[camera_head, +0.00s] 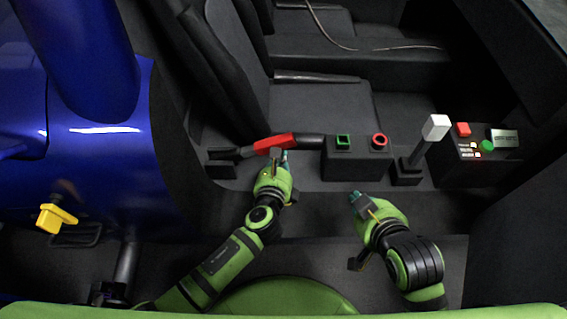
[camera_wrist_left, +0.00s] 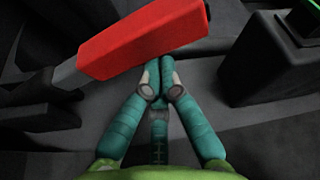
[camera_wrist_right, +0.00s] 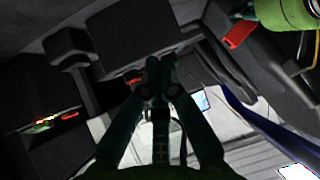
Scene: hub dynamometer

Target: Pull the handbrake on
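The handbrake is a lever with a red grip (camera_head: 273,143) and a dark shaft, lying low and nearly level beside the seat. My left gripper (camera_head: 284,160) is just in front of the grip. In the left wrist view, the red grip (camera_wrist_left: 145,40) spans the top, and the left fingertips (camera_wrist_left: 160,70) are together at its lower edge. Nothing shows between them, and I cannot tell whether they touch the grip. My right gripper (camera_head: 356,202) is apart from the lever, below the button box. Its fingertips (camera_wrist_right: 157,75) are together and empty in the right wrist view.
A black box (camera_head: 357,165) with a green and a red button stands right of the handbrake. Further right are a lever with a pale square knob (camera_head: 436,127) and a control panel (camera_head: 480,147). A yellow handle (camera_head: 56,217) is at the far left, by blue bodywork.

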